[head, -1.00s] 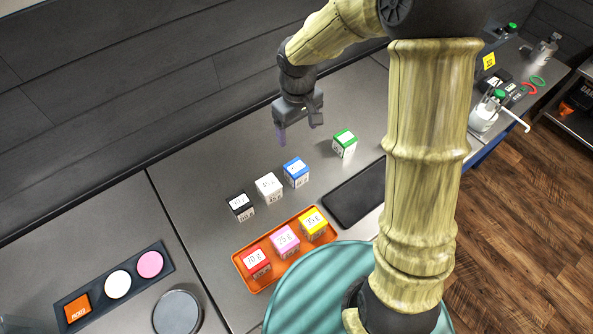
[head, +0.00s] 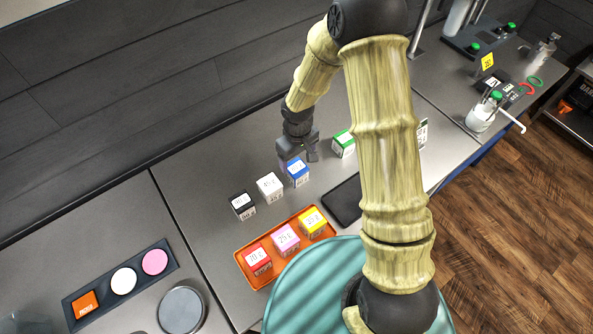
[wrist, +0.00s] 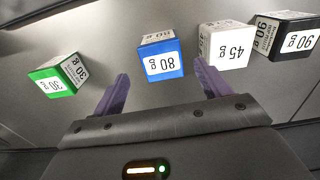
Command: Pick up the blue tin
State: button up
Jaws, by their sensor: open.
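The blue tin (head: 298,175) stands on the grey counter, at the right end of a short row with a white tin (head: 269,187) and a black tin (head: 242,206). In the wrist view the blue tin (wrist: 161,56) carries an "80 g" label and lies ahead of my gripper, between the lines of the two fingers. My gripper (head: 297,160) is open and empty, just behind and above the blue tin. In the wrist view its purple fingertips (wrist: 162,84) are apart, and the tin appears beyond them.
A green-topped tin (head: 343,144) stands to the right of the blue tin. An orange tray (head: 246,268) in front holds red, pink and yellow tins. A dark flat pad (head: 343,200) lies at the front right. The white tin is close beside the blue one.

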aim_at(297, 167)
jog(key=shift+s, duration=0.1)
jog(key=shift+a+f+p, duration=0.1)
jog(key=shift+f+p, duration=1.15)
jog(key=shift+f, duration=1.3)
jog(key=c, duration=1.1)
